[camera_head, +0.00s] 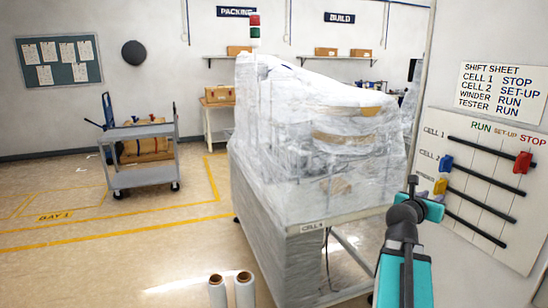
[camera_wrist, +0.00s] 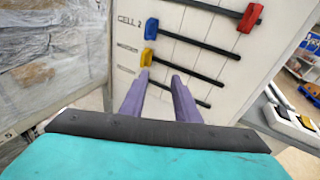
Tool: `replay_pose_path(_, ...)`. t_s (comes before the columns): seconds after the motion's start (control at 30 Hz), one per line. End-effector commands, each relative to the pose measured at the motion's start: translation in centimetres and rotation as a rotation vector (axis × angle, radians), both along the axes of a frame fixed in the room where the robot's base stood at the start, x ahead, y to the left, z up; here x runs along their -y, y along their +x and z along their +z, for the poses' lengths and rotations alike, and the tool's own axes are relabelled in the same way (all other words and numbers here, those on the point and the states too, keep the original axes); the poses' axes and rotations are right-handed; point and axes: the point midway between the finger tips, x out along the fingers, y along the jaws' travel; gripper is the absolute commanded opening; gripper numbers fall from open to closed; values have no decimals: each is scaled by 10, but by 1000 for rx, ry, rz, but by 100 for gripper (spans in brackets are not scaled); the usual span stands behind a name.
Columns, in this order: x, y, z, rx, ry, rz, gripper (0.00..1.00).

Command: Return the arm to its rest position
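My arm (camera_head: 405,270), teal and dark grey, rises at the lower right in the head view, its wrist in front of the slider board (camera_head: 470,220). In the wrist view my gripper (camera_wrist: 159,74) shows two purple fingers spread apart with nothing between them. The left fingertip is close to the yellow knob (camera_wrist: 147,57); I cannot tell if they touch. The blue knob (camera_wrist: 151,30) is on the rail above, and the red knob (camera_wrist: 250,17) is at the right of the top rail, under STOP. In the head view the fingers are mostly hidden.
A film-wrapped machine (camera_head: 300,150) on a stand is left of my arm. A shift sheet (camera_head: 502,92) hangs above the board. Two white rolls (camera_head: 231,292) stand at the bottom edge. A grey cart (camera_head: 142,155) is at left. The floor between is clear.

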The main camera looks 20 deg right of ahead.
Motion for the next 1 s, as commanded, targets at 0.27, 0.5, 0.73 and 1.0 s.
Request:
replay_pose_path(0.27,-51,63,-94,-78,102,107,29)
replay_pose_path(0.5,-102,99,-175,-138,204,178,29)
replay_pose_path(0.73,-155,120,-253,-168,327,217,29)
replay_pose_path(1.0,-223,126,-344,-187,490,224,29)
